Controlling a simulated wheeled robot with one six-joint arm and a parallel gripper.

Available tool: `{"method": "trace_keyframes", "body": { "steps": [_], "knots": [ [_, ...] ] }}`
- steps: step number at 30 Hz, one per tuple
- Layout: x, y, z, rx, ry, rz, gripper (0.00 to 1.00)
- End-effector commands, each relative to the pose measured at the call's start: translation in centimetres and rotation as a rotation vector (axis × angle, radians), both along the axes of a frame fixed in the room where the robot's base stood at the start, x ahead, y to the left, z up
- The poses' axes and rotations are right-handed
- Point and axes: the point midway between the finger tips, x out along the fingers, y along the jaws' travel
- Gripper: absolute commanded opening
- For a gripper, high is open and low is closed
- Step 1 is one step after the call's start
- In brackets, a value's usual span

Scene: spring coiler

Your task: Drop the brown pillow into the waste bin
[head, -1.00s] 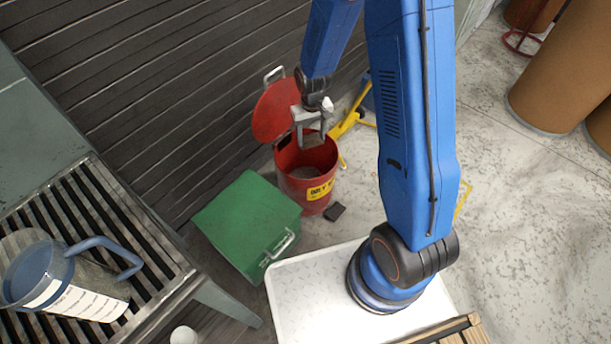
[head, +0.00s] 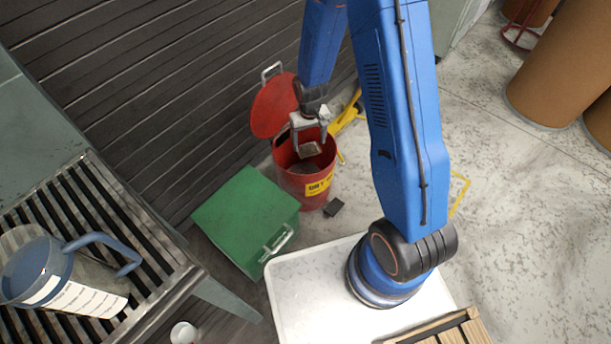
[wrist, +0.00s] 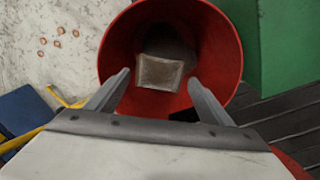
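The waste bin (head: 312,185) is red with a yellow label, and its round lid (head: 273,108) stands open. My gripper (head: 309,151) is over the bin's mouth, pointing down, with its fingers spread. In the wrist view the gripper (wrist: 158,80) shows a gap on each side of the small brown pillow (wrist: 160,73), which appears inside the bin's rim. In the head view the pillow (head: 310,148) shows between and just below the fingers. I cannot tell whether it is falling or resting on something in the bin.
A green box (head: 245,222) stands left of the bin. A small black block (head: 334,207) lies on the floor in front of it. A yellow frame (head: 348,115) is behind it. A slatted table (head: 150,245) with a jug (head: 75,278) is at the left.

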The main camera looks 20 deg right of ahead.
Motion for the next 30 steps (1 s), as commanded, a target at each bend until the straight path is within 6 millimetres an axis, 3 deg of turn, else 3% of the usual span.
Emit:
{"method": "trace_keyframes", "body": {
  "steps": [14,30],
  "knots": [
    [0.0,0.0,0.9,0.0,0.0,0.0,0.8],
    [0.1,0.0,9.2,0.0,-0.004,0.0,0.8]
  ]
}}
